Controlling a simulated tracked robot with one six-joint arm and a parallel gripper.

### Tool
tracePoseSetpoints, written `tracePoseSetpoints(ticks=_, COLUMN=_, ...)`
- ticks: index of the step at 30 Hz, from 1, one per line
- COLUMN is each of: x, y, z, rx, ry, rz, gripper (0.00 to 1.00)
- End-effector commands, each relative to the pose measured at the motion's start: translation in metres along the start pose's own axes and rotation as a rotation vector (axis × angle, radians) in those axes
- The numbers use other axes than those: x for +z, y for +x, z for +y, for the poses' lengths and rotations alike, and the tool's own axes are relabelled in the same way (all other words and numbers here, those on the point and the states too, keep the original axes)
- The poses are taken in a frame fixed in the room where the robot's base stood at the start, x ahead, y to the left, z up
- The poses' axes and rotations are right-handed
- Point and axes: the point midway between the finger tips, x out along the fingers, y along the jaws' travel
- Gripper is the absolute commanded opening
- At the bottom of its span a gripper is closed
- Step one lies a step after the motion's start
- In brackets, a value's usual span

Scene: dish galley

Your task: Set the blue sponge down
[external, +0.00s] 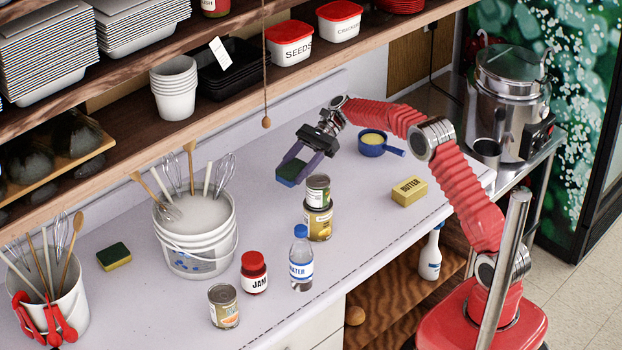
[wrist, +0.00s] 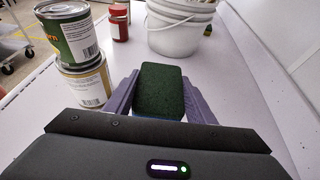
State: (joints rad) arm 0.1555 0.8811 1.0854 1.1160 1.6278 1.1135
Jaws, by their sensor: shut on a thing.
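The blue sponge (external: 288,174) has a dark green scouring face on top and blue below. My gripper (external: 293,168) is shut on it, with a purple finger on each side. It appears held above the white counter (external: 335,215), behind and left of two stacked cans; the exact gap below is hard to tell. In the wrist view the green face of the sponge (wrist: 161,88) fills the space between the fingers of my gripper (wrist: 159,80), and a thin blue edge shows below it.
The stacked cans (external: 318,206) stand close to the gripper, also left in the wrist view (wrist: 80,60). A white bucket of utensils (external: 197,240) stands left. A water bottle (external: 301,262), jam jar (external: 254,274), butter (external: 409,191) and blue pan (external: 372,148) stand around. A yellow-green sponge (external: 114,257) lies far left.

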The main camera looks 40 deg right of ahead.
Motion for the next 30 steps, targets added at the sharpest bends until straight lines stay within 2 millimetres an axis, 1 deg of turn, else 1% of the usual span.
tracePoseSetpoints(ticks=4, x=-0.001, y=-0.009, z=-0.001, rx=-0.012, ry=0.002, rz=0.001, gripper=0.29)
tracePoseSetpoints(ticks=7, x=0.000, y=-0.026, z=-0.001, rx=-0.037, ry=0.002, rz=0.003, gripper=0.29)
tracePoseSetpoints(ticks=11, x=-0.002, y=-0.063, z=0.005, rx=-0.092, ry=0.021, rz=0.002, gripper=0.29)
tracePoseSetpoints(ticks=12, x=-0.004, y=-0.077, z=0.008, rx=-0.115, ry=0.032, rz=0.000, gripper=0.29)
tracePoseSetpoints(ticks=14, x=-0.008, y=-0.097, z=0.013, rx=-0.157, ry=0.053, rz=-0.003, gripper=0.29)
tracePoseSetpoints(ticks=15, x=-0.012, y=-0.110, z=0.017, rx=-0.189, ry=0.068, rz=-0.006, gripper=0.29)
tracePoseSetpoints(ticks=18, x=-0.022, y=-0.139, z=0.028, rx=-0.268, ry=0.104, rz=-0.011, gripper=0.29)
tracePoseSetpoints(ticks=21, x=-0.034, y=-0.158, z=0.038, rx=-0.339, ry=0.140, rz=-0.015, gripper=0.29)
tracePoseSetpoints(ticks=23, x=-0.041, y=-0.164, z=0.043, rx=-0.373, ry=0.158, rz=-0.015, gripper=0.29)
tracePoseSetpoints(ticks=25, x=-0.050, y=-0.166, z=0.046, rx=-0.402, ry=0.175, rz=-0.014, gripper=0.29)
tracePoseSetpoints(ticks=30, x=-0.064, y=-0.160, z=0.045, rx=-0.438, ry=0.192, rz=-0.006, gripper=0.29)
